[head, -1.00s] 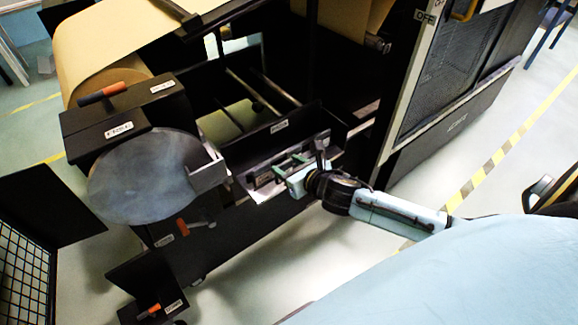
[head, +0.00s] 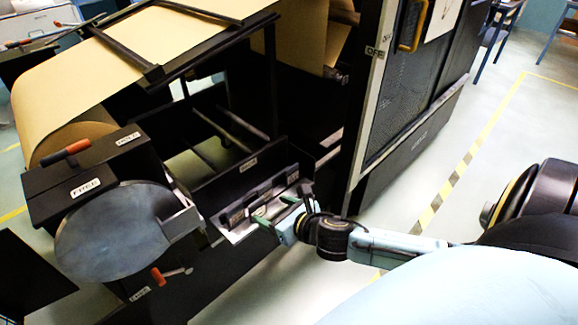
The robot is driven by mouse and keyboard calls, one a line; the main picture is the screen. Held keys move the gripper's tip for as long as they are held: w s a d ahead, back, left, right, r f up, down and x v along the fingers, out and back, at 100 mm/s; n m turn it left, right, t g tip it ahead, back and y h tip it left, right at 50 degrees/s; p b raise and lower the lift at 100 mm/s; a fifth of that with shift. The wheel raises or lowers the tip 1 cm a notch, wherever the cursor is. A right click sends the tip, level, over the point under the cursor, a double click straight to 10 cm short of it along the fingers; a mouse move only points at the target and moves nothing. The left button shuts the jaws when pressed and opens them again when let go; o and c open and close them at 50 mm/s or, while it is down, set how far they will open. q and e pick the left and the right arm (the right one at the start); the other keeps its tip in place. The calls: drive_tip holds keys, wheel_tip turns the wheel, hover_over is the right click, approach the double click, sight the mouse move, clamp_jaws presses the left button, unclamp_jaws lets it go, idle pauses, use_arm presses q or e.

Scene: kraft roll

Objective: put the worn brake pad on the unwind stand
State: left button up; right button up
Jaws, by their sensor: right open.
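The unwind stand (head: 190,285) is the dark frame on the left, carrying the big kraft roll (head: 55,95). A grey metal tray (head: 226,238) is on its near side, below a small label too small to read. Several dark blocks (head: 262,190) sit in a row in the tray; I cannot tell which, if any, is the worn brake pad. My right gripper (head: 274,212) is open at the tray's front, its greenish fingers beside the dark blocks. Whether a block lies between the fingers is hard to see. My left gripper is out of view.
A round grey disc (head: 115,232) and a black box (head: 85,180) with an orange-handled lever (head: 66,151), labelled FREE and HOLD, stand left of the tray. A dark cabinet (head: 405,150) rises behind my right arm.

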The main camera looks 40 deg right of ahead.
drive_tip(key=p+v, duration=0.1)
drive_tip(key=v, duration=0.5)
drive_tip(key=s+d+f+m+g+h, duration=0.2)
drive_tip(key=f+m, duration=0.4)
drive_tip(key=m, duration=0.3)
drive_tip(key=s+d+f+m+g+h, duration=0.2)
drive_tip(key=s+f+m+g, duration=0.1)
drive_tip(key=f+m, duration=0.4)
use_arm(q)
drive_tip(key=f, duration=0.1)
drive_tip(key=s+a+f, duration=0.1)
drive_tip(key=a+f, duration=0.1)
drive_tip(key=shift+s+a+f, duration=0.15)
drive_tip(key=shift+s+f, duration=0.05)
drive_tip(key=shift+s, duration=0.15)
use_arm(e)
drive_tip(key=s+a+f+m+g+y, duration=0.1)
drive_tip(key=s+a+f+m+g, duration=0.1)
drive_tip(key=s+f+m, duration=0.3)
drive_tip(key=s+a+f+m+g, duration=0.3)
drive_tip(key=s+f+m, duration=0.3)
drive_tip(key=m, duration=0.7)
drive_tip(key=shift+s+m+g+y, duration=0.3)
drive_tip(key=shift+s+g+y, duration=0.1)
drive_tip(key=shift+g, duration=0.1)
